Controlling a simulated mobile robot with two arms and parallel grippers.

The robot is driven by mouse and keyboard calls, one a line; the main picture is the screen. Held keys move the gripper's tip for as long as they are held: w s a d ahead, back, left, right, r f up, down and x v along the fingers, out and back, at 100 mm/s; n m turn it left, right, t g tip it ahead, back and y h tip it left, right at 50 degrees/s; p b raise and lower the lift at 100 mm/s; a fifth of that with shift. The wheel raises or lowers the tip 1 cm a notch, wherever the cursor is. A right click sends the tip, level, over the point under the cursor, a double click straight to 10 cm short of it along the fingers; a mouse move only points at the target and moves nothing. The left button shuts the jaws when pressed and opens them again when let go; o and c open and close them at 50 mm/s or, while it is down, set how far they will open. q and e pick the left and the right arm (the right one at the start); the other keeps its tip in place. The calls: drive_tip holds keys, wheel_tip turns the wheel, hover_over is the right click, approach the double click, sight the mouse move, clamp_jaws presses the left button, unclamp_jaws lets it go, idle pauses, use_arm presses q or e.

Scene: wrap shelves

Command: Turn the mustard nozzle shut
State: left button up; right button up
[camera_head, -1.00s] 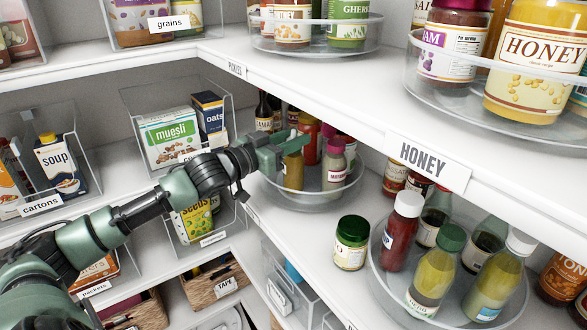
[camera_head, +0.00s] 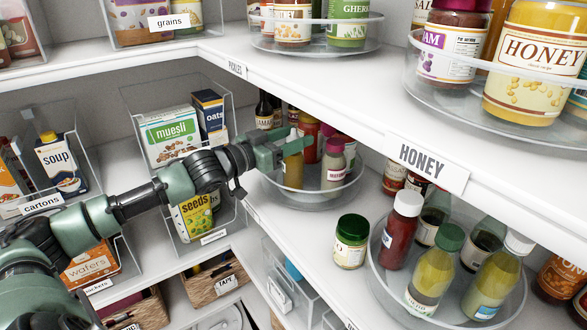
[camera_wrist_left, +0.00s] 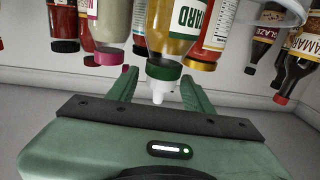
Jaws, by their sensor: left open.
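The mustard bottle (camera_head: 293,172) has a yellow body and stands in the clear round turntable bin (camera_head: 310,200) on the middle shelf. In the left wrist view, which shows the bottles upside down, the mustard bottle (camera_wrist_left: 172,32) has a green cap (camera_wrist_left: 163,70) with a white nozzle (camera_wrist_left: 159,91). My left gripper (camera_head: 290,141) is at the top of the bottle. Its jaws (camera_wrist_left: 158,90) are open, one finger on each side of the nozzle, with gaps visible. Whether the nozzle is turned open is too small to tell. My right gripper is not in view.
A pink-capped bottle (camera_head: 334,165) and a red bottle (camera_head: 309,143) stand close beside the mustard. A green-lidded jar (camera_head: 351,242) stands in front on the shelf. The honey shelf edge (camera_head: 385,140) hangs above, and a muesli box (camera_head: 170,137) stands at the left.

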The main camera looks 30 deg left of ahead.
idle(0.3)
use_arm(q)
drive_tip(key=shift+s+a+f+b, duration=0.2)
drive_tip(key=shift+s+f+b, duration=0.15)
drive_tip(key=shift+b, duration=0.3)
drive_tip(key=shift+b+v, duration=0.75)
drive_tip(key=shift+b, duration=0.3)
drive_tip(key=shift+b+v, duration=0.5)
drive_tip(key=shift+v, duration=0.65)
drive_tip(key=shift+s+r+p, duration=0.45)
drive_tip(key=shift+p, duration=0.45)
drive_tip(key=shift+p+v, duration=0.75)
drive_tip(key=shift+p, duration=0.15)
drive_tip(key=shift+f, duration=0.1)
drive_tip(key=shift+a, duration=0.1)
